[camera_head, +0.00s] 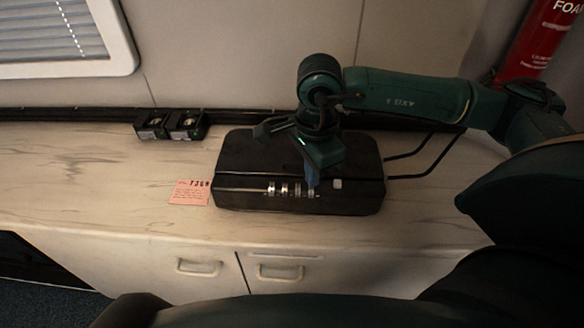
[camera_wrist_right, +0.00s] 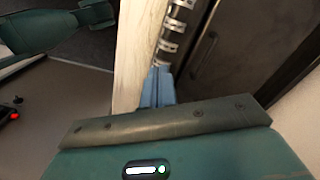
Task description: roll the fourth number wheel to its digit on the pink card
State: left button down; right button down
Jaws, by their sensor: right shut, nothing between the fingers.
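A black case (camera_head: 345,165) lies on the counter, with a row of silver number wheels (camera_head: 284,189) along its front face. The wheels also show in the right wrist view (camera_wrist_right: 173,25). The fourth wheel (camera_head: 311,193) is the rightmost one. A pink card (camera_head: 189,193) with handwritten digits lies left of the case; I cannot read them surely. My right gripper (camera_head: 312,182) points down, its blue fingers shut and empty, at the fourth wheel. In the right wrist view the fingertips (camera_wrist_right: 158,72) are at the near end of the row; contact cannot be told. The wheels' digits are too small to read.
A small pale square (camera_head: 337,184) sits on the case front, right of the wheels. Dark cables run right from the case. A red extinguisher (camera_head: 537,40) hangs at the upper right. The left counter (camera_head: 80,175) is clear.

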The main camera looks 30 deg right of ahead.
jog(key=shift+f, duration=0.1)
jog(key=shift+f+b, duration=0.75)
jog(key=shift+b, duration=0.1)
jog(key=shift+w+d+b, duration=0.35)
jog(key=shift+w+d, duration=0.05)
jog(key=shift+w, duration=0.25)
dwell(0.8)
jog(key=shift+r, duration=0.5)
jog(key=shift+r, duration=0.1)
dwell(0.6)
jog(key=shift+r+p, duration=1.6)
jog(key=shift+r, duration=0.8)
jog(key=shift+r, duration=0.15)
